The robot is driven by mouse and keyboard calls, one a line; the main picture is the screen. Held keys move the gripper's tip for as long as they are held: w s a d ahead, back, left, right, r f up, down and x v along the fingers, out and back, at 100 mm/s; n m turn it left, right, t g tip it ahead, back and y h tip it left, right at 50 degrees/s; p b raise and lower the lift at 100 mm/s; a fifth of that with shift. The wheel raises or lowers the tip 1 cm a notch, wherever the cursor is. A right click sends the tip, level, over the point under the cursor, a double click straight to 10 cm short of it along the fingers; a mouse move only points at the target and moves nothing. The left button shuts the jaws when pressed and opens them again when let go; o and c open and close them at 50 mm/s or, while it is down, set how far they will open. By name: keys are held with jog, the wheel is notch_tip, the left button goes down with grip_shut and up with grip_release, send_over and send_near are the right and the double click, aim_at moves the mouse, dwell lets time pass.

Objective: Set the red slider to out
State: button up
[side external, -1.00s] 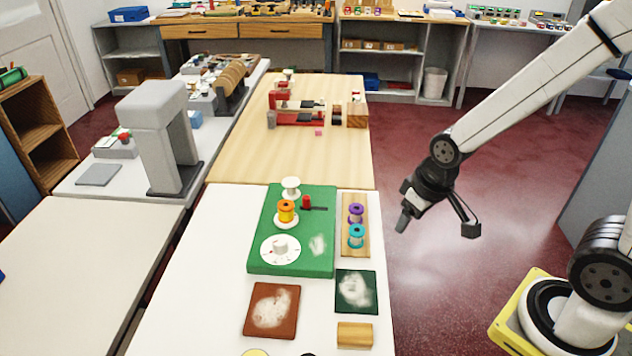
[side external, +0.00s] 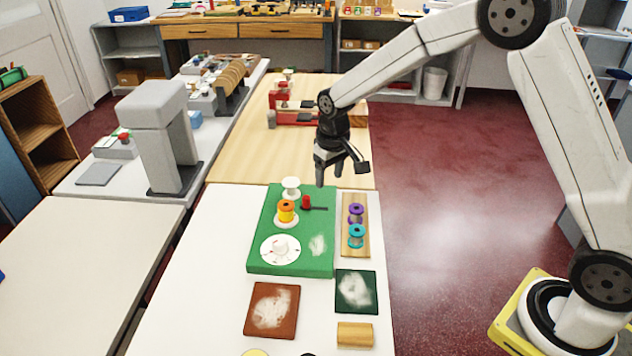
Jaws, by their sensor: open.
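The red slider (side external: 306,201) is a small red knob at the left end of a short dark slot (side external: 320,208). It stands on the green board (side external: 263,250), near the board's back right. My gripper (side external: 328,178) is open and empty, pointing down, above and slightly behind the board's back right corner. It is apart from the slider, a little to its right in the side external view. No marking for "out" is readable.
An orange spool (side external: 286,211), a white spool (side external: 291,187) and a white dial (side external: 280,250) are on the green board. A wooden rack (side external: 350,200) with purple (side external: 356,213) and teal (side external: 356,236) spools stands just right. Brown (side external: 259,320) and dark green (side external: 371,302) swatches lie in front.

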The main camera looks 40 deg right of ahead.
send_over(306, 197)
notch_tip(306, 197, down, 3)
jog(key=shift+f+g, duration=0.1)
jog(key=shift+g, duration=0.3)
jog(key=shift+f, duration=3.85)
grip_shut()
